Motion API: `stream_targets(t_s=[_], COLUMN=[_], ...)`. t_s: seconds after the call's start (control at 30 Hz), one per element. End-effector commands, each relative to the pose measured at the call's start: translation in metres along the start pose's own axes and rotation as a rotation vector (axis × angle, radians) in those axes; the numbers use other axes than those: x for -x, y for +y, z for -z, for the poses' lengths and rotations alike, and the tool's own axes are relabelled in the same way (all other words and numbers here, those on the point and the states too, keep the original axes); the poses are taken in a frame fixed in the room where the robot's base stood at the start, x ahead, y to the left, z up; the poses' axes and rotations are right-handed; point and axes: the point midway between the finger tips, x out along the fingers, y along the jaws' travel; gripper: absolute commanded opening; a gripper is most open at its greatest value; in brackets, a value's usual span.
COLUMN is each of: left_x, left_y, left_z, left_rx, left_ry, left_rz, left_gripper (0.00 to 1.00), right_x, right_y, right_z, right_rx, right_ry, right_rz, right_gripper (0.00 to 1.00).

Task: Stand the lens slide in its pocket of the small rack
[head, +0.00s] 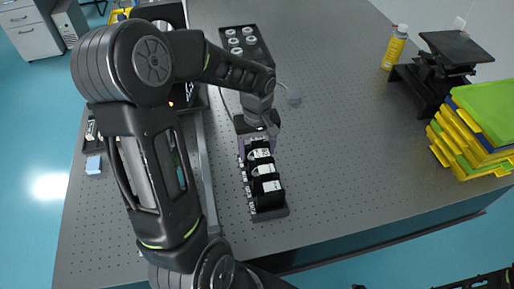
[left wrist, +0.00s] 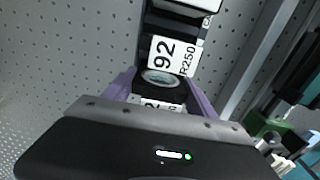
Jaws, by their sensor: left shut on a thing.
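The small rack (head: 270,213) is a narrow black holder on the table, with several dark slides standing in a row and white labels on their tops. My left gripper (head: 258,142) is over its far end, pointing down, its purple fingers shut on a lens slide. In the left wrist view, the fingers are on both sides of this dark lens slide (left wrist: 155,104), whose white label is partly hidden by the gripper body. A round lens shows just beyond the label. A slide labelled 92 R250 (left wrist: 168,56) stands close beyond it. Whether the held slide is seated is hidden.
A black tray with several round pieces (head: 240,40) lies behind the rack. A yellow bottle (head: 394,47), a black stand (head: 440,65) and stacked yellow and green trays (head: 475,130) are at the right. The table middle, right of the rack, is clear.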

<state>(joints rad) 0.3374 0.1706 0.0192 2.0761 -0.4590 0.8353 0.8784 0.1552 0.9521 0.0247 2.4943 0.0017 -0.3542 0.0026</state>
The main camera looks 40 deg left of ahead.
Motion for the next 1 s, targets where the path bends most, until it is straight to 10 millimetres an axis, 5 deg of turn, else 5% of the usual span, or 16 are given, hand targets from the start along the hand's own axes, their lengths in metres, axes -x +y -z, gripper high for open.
stream_targets(t_s=[0.33, 0.37, 0.6, 1.0], left_x=[-0.0043, -0.0038, -0.0036, -0.004], left_y=[0.0001, 0.0001, 0.0001, -0.0001], left_z=[0.0002, 0.0002, 0.0001, -0.0001], left_rx=[0.0, 0.0, 0.0, 0.0], left_ry=[0.001, 0.001, 0.0, 0.0], left_rz=[0.0, -0.001, 0.0, 0.0], left_gripper=[0.16, 0.67, 0.86, 0.91], right_x=[-0.0041, -0.0037, -0.0034, -0.0035], right_y=[0.0016, 0.0015, 0.0014, 0.0014], right_z=[0.0, 0.0, 0.0, 0.0], right_rx=[0.0, 0.0, 0.0, 0.0], right_ry=[0.0, 0.0, 0.0, 0.0], right_rz=[0.0, 0.0, 0.0, 0.0], right_gripper=[0.0, 0.0, 0.0, 0.0])
